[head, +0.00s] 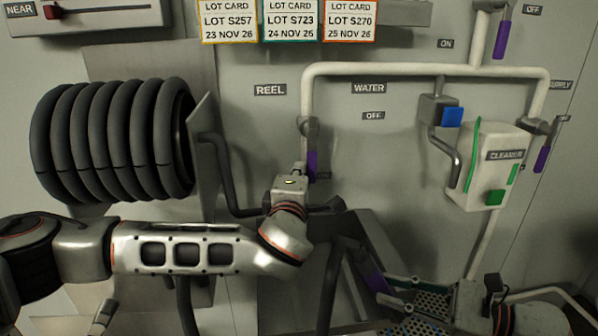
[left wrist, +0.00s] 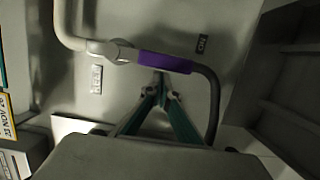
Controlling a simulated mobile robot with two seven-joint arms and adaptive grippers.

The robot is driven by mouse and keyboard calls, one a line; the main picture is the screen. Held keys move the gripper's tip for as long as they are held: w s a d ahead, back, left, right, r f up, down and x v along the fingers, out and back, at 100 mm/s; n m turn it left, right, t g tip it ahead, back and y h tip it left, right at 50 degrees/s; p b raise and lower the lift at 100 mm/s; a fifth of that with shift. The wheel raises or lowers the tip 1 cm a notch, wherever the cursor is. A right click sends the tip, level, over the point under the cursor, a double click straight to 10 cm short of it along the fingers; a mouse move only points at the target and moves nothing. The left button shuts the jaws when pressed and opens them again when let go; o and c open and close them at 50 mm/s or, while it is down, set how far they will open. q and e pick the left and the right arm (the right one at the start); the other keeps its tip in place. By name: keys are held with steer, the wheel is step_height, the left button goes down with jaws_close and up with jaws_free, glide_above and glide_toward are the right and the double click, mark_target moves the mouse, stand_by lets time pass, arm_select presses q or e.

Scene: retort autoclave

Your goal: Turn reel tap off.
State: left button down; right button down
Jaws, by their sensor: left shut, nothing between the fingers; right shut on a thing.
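The reel tap has a purple handle (head: 312,165) below the REEL label. The handle hangs straight down, in line with the pipe; it also shows in the left wrist view (left wrist: 163,62). My left gripper (head: 299,170) is beside the handle in the head view, its fingers mostly hidden by its own body. In the left wrist view, its teal fingers (left wrist: 160,88) are shut and empty, tips close to the handle's lower part; I cannot tell whether they touch. My right gripper (head: 400,293) is low at the right, shut on a dark thing with a purple part (head: 371,272).
A white pipe (head: 420,69) runs above. An OFF label (head: 373,115) is right of the reel tap. Other purple tap handles (head: 500,40) (head: 542,158) and a cleaner box (head: 490,170) are right. A black hose reel (head: 110,140) is left. A dark hose (head: 228,190) passes behind my left gripper.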

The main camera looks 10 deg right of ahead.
mark_target(316, 169)
arm_select(q)
steer(key=shift+d, duration=0.1)
steer(key=shift+d+f+n, duration=0.1)
steer(key=shift+d+n, duration=0.05)
steer(key=shift+n, duration=0.25)
steer(key=shift+d, duration=0.15)
steer(key=shift+d+f+n+t, duration=0.25)
steer(key=shift+d+n+t, duration=0.15)
steer(key=shift+d+n, duration=0.6)
steer(key=shift+d+n+t, duration=0.3)
steer(key=shift+d+n, duration=0.25)
steer(key=shift+n, duration=0.65)
steer(key=shift+d+r+n+t+y, duration=0.15)
steer(key=shift+d+r+n, duration=0.05)
steer(key=shift+d+n, duration=0.5)
steer(key=shift+d+r+n+t+y, duration=0.1)
steer(key=shift+d+r+n+y, duration=0.15)
steer(key=shift+d+n, duration=0.45)
steer(key=shift+d+r+n+t+y, duration=0.15)
steer(key=shift+d+n, duration=0.3)
steer(key=shift+n, duration=0.45)
